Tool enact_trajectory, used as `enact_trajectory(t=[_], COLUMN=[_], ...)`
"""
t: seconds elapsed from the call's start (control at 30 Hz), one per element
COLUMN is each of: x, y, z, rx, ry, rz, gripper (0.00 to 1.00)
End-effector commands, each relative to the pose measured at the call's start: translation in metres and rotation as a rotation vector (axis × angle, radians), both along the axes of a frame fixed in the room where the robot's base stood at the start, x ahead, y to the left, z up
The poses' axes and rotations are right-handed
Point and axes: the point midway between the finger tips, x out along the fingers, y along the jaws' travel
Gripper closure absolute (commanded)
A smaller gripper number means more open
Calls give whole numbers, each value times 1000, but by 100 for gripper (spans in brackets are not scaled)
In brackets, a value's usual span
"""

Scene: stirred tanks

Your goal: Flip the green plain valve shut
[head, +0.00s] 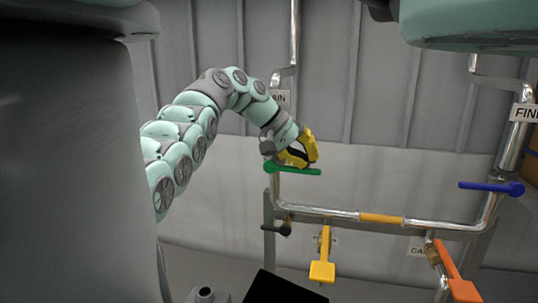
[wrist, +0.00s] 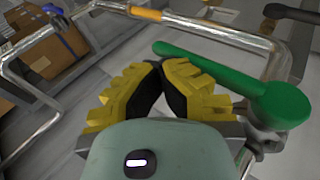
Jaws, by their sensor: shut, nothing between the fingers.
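The green valve (head: 305,171) has a long plain lever with a round hub at its left end in the head view. The hub sits on the upright pipe at the left, and the lever points right, across that pipe. In the wrist view the green lever (wrist: 215,72) runs from upper middle down to its hub at the right. My gripper (head: 312,150) is just above the lever in the head view. Its yellow fingers (wrist: 157,68) are shut with nothing between them. The fingertips are close to the lever; I cannot tell if they touch it.
A blue lever (head: 491,188) is on the right pipe. A yellow lever (head: 322,271), an orange lever (head: 461,287) and a black handle (head: 276,230) are lower down. A horizontal pipe (head: 320,212) runs below the green valve. Cardboard boxes (wrist: 45,50) show in the wrist view.

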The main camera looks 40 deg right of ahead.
Motion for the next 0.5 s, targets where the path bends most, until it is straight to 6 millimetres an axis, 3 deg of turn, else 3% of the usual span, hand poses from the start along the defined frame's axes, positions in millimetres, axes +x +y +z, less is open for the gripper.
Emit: enact_trajectory(t=[0.07, 0.27, 0.5], x=[-4, -4, 1], y=[-1, 1, 6], z=[-10, -1, 52], rx=[17, 17, 0], ry=[9, 9, -4], rz=[-8, -9, -4], gripper=[100, 100, 100])
